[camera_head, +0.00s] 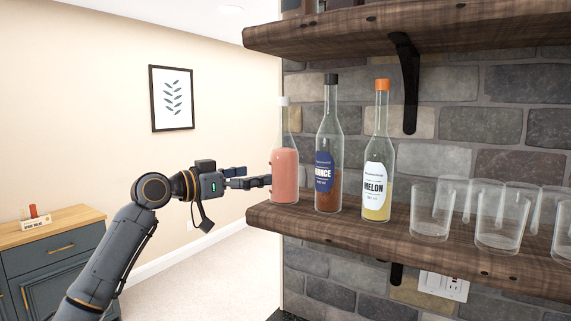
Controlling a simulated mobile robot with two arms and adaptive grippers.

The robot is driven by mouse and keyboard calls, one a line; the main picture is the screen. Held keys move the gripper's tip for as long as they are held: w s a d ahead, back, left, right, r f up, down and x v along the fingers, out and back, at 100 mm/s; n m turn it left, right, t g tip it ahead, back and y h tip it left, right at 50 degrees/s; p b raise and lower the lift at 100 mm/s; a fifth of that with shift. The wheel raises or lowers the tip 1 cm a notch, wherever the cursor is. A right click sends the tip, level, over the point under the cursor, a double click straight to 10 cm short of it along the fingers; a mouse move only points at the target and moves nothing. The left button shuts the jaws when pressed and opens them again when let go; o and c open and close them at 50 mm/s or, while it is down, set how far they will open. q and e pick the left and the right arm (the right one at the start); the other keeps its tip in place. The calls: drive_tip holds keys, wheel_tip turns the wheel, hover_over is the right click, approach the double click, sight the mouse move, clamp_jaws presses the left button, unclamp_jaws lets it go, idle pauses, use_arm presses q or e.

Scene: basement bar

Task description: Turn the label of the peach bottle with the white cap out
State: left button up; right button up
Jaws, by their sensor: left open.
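The peach bottle (285,172) with the white cap stands upright at the left end of the wooden shelf. Its pink-peach liquid shows, and no label is visible on the side facing me. My left gripper (262,180) is open at the bottle's left side, with its fingertips close to the glass. I cannot tell whether they touch it or reach around it. My right gripper is not in view.
On the wooden shelf (330,228), a dark-capped bottle with a blue label (326,170) stands right beside the peach one. An orange-capped MELON bottle (376,178) follows, then several clear glasses (431,212). An upper shelf (400,30) hangs above.

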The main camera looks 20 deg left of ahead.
sight(272, 170)
use_arm(q)
drive_tip(key=shift+w+d+r+p, duration=0.15)
drive_tip(key=shift+w+d+p, duration=0.1)
drive_tip(key=shift+w, duration=0.15)
drive_tip(key=shift+w+d+r+p, duration=0.15)
drive_tip(key=shift+w+d+p, duration=0.1)
drive_tip(key=shift+w, duration=0.15)
drive_tip(key=p+x, duration=0.2)
drive_tip(key=x, duration=0.3)
drive_tip(key=shift+p, duration=0.4)
drive_tip(key=shift+p+x, duration=0.4)
drive_tip(key=shift+x, duration=0.55)
drive_tip(key=shift+w+d+f, duration=0.1)
drive_tip(key=shift+w+f, duration=0.1)
drive_tip(key=shift+w, duration=0.1)
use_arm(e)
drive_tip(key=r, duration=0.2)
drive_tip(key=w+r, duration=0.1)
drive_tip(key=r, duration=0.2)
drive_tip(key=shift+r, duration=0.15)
